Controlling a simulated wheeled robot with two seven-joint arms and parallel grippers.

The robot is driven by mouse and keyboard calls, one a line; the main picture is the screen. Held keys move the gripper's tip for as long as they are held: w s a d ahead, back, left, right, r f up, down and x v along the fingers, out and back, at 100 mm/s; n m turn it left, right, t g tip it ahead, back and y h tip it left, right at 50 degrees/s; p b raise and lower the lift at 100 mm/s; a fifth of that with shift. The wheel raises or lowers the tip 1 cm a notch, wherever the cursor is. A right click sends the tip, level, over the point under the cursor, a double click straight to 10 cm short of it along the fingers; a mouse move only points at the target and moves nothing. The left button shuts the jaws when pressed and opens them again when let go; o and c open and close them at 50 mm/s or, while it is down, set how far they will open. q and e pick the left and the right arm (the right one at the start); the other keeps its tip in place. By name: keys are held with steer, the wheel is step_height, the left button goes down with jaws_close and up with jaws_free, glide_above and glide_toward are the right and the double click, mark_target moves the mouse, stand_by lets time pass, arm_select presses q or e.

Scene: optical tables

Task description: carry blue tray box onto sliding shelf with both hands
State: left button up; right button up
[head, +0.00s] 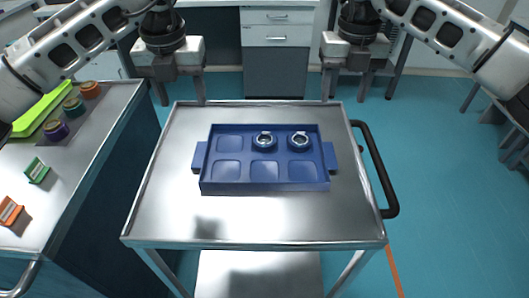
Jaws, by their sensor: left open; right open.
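The blue tray box (265,188) lies flat on a steel cart top in the middle of the head view. It has six compartments and a tab handle on its left and right ends. Two small metallic ring-shaped parts (264,141) sit in its back middle and back right compartments. My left gripper (180,98) is open and empty, above and behind the cart's back left corner. My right gripper (345,95) is open and empty, near the back right corner. Both are apart from the tray box. I cannot identify a sliding shelf in this view.
The steel cart (160,215) has a raised rim and a black push handle (385,170) on its right. A side table (75,160) at left holds several small colored items and a green tray (40,108). A drawer cabinet (277,50) stands behind. Cart surface around the tray box is clear.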

arm_select(q)
steer(key=shift+s+f, duration=0.1)
glide_toward(201, 153)
steer(key=f, duration=0.5)
steer(key=w+f, duration=0.1)
steer(key=f, duration=0.1)
steer(key=shift+f, duration=0.15)
arm_select(e)
glide_toward(329, 154)
step_height(329, 154, down, 8)
steer(key=shift+r, duration=0.1)
arm_select(q)
steer(key=c, duration=1.2)
arm_select(e)
steer(key=c, duration=1.2)
steer(key=shift+r, duration=0.1)
